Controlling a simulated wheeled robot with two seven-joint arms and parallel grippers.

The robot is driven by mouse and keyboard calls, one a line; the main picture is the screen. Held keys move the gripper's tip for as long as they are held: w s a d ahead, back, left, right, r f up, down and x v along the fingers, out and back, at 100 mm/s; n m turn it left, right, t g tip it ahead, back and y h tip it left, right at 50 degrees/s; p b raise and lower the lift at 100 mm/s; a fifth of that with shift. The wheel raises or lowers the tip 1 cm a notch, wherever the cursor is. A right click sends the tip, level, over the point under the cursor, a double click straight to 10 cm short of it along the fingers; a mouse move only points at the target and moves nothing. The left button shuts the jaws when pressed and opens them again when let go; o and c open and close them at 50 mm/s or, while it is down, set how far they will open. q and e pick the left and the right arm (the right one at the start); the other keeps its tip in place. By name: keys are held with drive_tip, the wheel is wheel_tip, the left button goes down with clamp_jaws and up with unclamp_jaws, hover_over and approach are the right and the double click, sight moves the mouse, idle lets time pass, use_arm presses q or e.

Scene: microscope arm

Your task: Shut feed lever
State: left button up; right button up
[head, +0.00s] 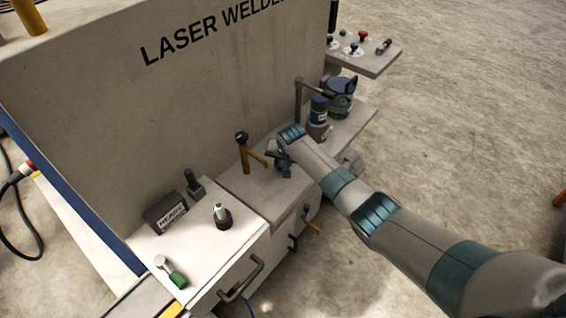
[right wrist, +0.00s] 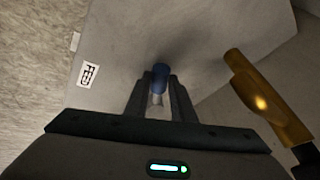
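The feed lever, with a blue cylindrical knob (right wrist: 160,77) and a pale shaft, stands in the middle of the right wrist view near a white label reading FEED (right wrist: 88,74). My right gripper (right wrist: 160,85) has one finger on each side of the knob, close against it, and looks shut on it. In the head view my right gripper (head: 281,158) is over the grey top of the machine, and its wrist partly hides the blue knob. My left gripper is not in view.
A yellow post with a black knob (head: 243,150) stands just left of my right gripper; its orange-yellow part shows in the right wrist view (right wrist: 255,90). The laser welder panel (head: 200,90) rises behind. A white counter (head: 205,250) holds small parts.

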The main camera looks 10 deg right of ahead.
drive_tip(key=o, duration=0.3)
drive_tip(key=shift+r, duration=0.1)
drive_tip(key=shift+v, duration=0.75)
drive_tip(key=b+v, duration=0.1)
drive_tip(key=v, duration=1.4)
drive_tip(key=shift+r+b, duration=0.35)
drive_tip(key=shift+b, duration=0.05)
drive_tip(key=shift+s, duration=0.15)
